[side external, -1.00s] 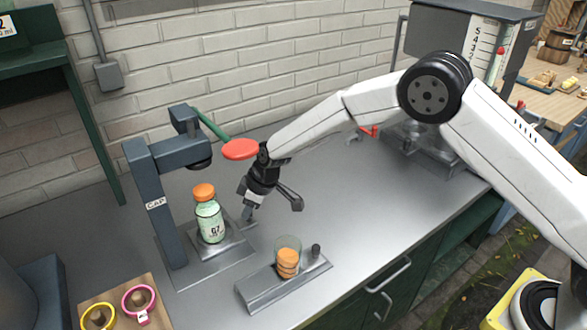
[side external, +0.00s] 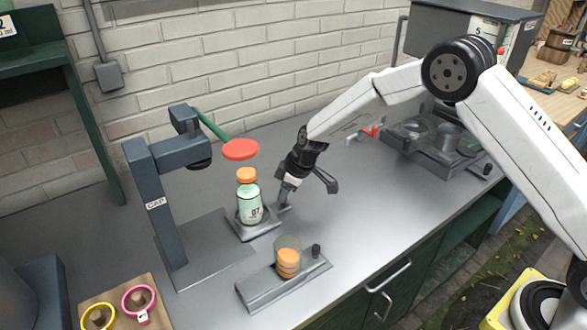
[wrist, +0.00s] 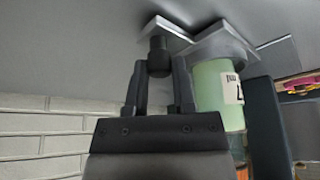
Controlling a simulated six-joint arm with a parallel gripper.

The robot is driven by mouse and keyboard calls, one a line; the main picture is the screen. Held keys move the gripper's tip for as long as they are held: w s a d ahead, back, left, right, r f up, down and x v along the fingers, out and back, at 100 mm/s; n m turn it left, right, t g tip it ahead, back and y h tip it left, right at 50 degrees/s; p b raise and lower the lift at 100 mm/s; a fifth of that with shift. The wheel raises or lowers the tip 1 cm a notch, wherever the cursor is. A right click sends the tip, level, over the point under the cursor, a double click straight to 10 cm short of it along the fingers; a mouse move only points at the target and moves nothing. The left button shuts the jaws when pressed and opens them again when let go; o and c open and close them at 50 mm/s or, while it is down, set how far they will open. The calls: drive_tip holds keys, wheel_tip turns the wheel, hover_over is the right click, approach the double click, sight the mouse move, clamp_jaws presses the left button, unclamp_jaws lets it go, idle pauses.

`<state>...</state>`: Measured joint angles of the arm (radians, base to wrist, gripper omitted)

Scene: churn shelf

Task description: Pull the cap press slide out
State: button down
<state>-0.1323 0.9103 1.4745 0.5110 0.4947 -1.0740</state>
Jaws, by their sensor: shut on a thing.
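The cap press (side external: 157,205) is a dark blue-grey stand marked CAP, with a green lever ending in a red knob (side external: 240,149). Its slide (side external: 256,233) is a metal plate pulled out to the right of the press base. A pale green bottle (side external: 250,206) with an orange cap (side external: 246,175) stands upright on the slide. My gripper (side external: 285,204) is at the right end of the slide. In the wrist view my gripper (wrist: 160,80) is shut on the slide's dark knob (wrist: 158,55), with the bottle (wrist: 218,95) beside it.
A metal holder (side external: 262,290) with a clear tube of orange caps (side external: 287,262) stands in front. A wooden board (side external: 120,290) with a pink ring and a yellow ring lies front left.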

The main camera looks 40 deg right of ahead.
drive_tip(key=shift+d, duration=0.85)
drive_tip(key=shift+c, duration=2.2)
unclamp_jaws()
drive_tip(key=shift+r, duration=0.1)
drive_tip(key=v, duration=0.7)
drive_tip(key=shift+r, duration=0.3)
drive_tip(key=shift+s+d, duration=0.1)
drive_tip(key=s+d+m+h, duration=0.1)
drive_tip(key=s+d+m, duration=0.1)
drive_tip(key=s, duration=0.6)
drive_tip(key=s+d+r+m+h, duration=0.1)
drive_tip(key=s+d+m, duration=0.2)
drive_tip(key=s, duration=0.6)
drive_tip(key=s+d+r+m+h, duration=0.1)
drive_tip(key=s+d+m, duration=0.2)
drive_tip(key=s, duration=0.6)
drive_tip(key=shift+s+m+g, duration=0.25)
drive_tip(key=shift+m+g, duration=0.05)
drive_tip(key=shift+m, duration=0.2)
